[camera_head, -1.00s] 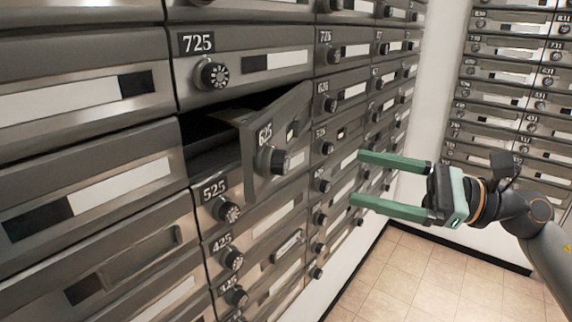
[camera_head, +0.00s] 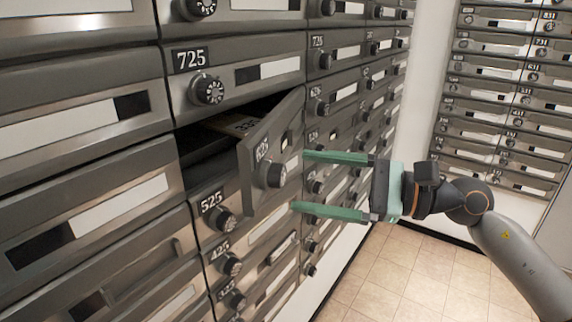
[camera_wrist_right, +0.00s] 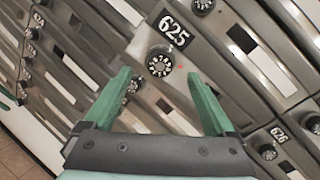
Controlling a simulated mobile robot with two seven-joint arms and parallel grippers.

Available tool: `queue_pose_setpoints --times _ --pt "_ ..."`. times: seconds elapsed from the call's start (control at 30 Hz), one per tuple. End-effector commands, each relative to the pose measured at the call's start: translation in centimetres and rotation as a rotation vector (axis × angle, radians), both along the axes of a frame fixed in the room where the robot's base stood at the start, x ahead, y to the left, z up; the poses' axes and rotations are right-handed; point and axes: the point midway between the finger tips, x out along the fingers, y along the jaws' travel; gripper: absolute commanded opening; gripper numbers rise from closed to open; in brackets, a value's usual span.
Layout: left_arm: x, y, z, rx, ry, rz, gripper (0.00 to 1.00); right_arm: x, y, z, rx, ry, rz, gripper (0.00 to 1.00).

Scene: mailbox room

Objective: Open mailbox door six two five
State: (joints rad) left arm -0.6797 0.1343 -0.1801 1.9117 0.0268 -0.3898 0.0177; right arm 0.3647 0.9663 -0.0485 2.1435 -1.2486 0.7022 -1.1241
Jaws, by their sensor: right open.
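The mailbox door 625 (camera_head: 258,150) is grey metal and stands partly open, swung outward toward the right. Its round dial knob (camera_head: 270,173) is on the outer face, below the number plate. In the right wrist view the knob (camera_wrist_right: 160,64) and the 625 plate (camera_wrist_right: 174,30) lie beyond the fingertips. My right gripper (camera_head: 300,183) has green fingers spread open and pointing left at the door, just right of the knob. In the right wrist view the gripper (camera_wrist_right: 160,78) is open and empty. My left gripper is not in view.
The open compartment (camera_head: 205,140) is dark, with something pale yellowish (camera_head: 237,124) inside. Closed door 725 (camera_head: 240,75) is above and door 525 (camera_head: 235,205) below. Another mailbox wall (camera_head: 500,100) stands at the right. The tiled floor (camera_head: 400,275) is clear.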

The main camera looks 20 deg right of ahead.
Motion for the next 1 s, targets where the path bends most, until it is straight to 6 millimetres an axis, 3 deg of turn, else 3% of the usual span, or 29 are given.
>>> queue_pose_setpoints --times 0.33,0.73,1.0 --pt "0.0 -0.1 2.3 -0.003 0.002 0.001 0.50 2.2 3.4 0.2 0.005 0.001 0.000 0.90" --pt "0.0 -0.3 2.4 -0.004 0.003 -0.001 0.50 2.5 3.9 0.0 0.002 0.000 0.000 0.90" --pt "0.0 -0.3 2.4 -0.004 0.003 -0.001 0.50 2.5 3.9 0.0 0.001 0.001 -0.001 0.61"
